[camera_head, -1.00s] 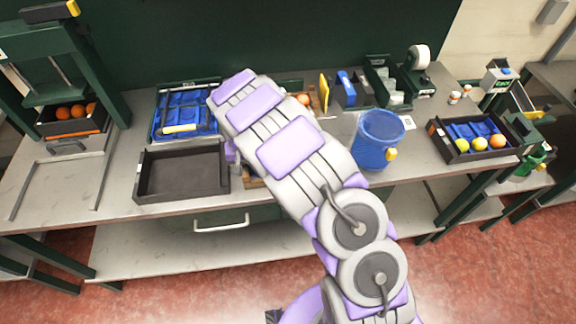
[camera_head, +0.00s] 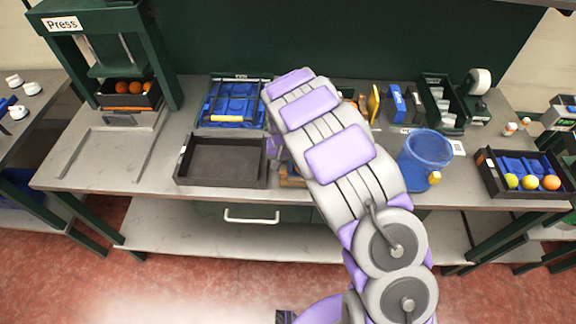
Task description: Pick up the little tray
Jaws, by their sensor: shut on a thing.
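The little tray (camera_head: 222,183) is a dark, empty, shallow box near the table's front edge, left of my arm. It looks level, and I cannot tell whether it rests on the table or is just lifted. My gripper (camera_head: 271,148) is at the tray's right side, mostly hidden behind my arm. Only a small purple part shows, against the tray's right wall. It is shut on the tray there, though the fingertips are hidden.
A tray with blue lining (camera_head: 233,103) stands behind. A press (camera_head: 105,50) with oranges stands at left. A blue bucket (camera_head: 427,150) and a fruit tray (camera_head: 530,192) are right. Wooden items behind my arm are partly hidden.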

